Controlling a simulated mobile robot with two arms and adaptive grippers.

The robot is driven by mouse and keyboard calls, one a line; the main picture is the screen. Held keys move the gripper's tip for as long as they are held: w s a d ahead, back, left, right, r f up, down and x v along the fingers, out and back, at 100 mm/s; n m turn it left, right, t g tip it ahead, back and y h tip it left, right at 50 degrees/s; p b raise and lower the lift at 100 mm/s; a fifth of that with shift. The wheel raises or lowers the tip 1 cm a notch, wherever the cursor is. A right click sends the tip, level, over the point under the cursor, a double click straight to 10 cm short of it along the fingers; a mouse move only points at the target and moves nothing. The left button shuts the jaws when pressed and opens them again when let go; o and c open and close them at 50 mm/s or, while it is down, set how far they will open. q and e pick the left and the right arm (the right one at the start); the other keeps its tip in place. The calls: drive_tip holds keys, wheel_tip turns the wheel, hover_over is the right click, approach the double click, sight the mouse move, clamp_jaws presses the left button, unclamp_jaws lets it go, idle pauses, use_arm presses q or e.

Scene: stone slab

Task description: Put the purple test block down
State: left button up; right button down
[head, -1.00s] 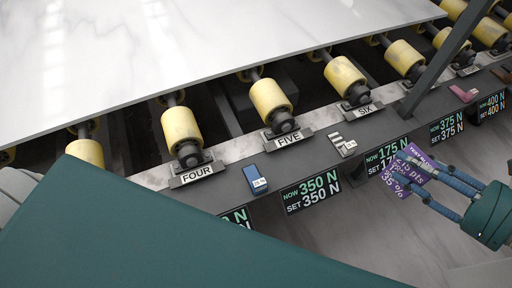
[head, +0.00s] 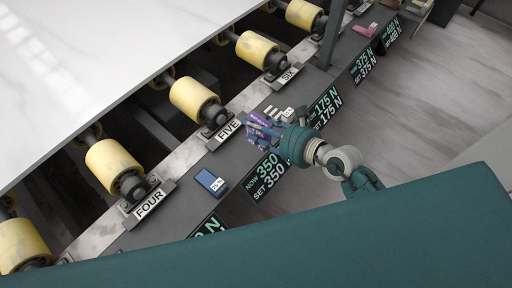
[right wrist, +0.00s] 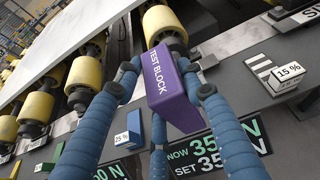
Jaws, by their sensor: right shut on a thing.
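The purple test block (head: 257,127) is between the blue fingers of my right gripper (head: 265,131), beside the FIVE label (head: 229,130). In the right wrist view the block (right wrist: 171,92) shows its "TEST BLOCK" lettering, with the fingers of my right gripper (right wrist: 160,80) closed around it. It appears to be held over the dark ledge (head: 178,213); the head view does not show clearly whether it touches. My left gripper is not in view.
On the ledge, a blue block (head: 211,182) lies to the left and a grey striped block (head: 279,113) lies close to the right of my gripper. A pink piece (head: 365,29) lies farther along. Yellow rollers (head: 195,99) and a white slab (head: 90,60) lie behind.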

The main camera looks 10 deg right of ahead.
sight(257, 146)
wheel_tip(257, 146, down, 5)
drive_tip(key=shift+f+b, duration=0.1)
drive_tip(key=shift+b, duration=0.4)
drive_tip(key=shift+f, duration=0.5)
drive_tip(key=shift+f+b, duration=0.85)
drive_tip(key=shift+f, duration=1)
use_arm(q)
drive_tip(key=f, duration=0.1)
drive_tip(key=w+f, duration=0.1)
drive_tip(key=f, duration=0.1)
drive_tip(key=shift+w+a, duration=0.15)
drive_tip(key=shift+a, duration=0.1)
use_arm(e)
drive_tip(key=shift+f, duration=0.15)
drive_tip(key=c, duration=1.1)
unclamp_jaws()
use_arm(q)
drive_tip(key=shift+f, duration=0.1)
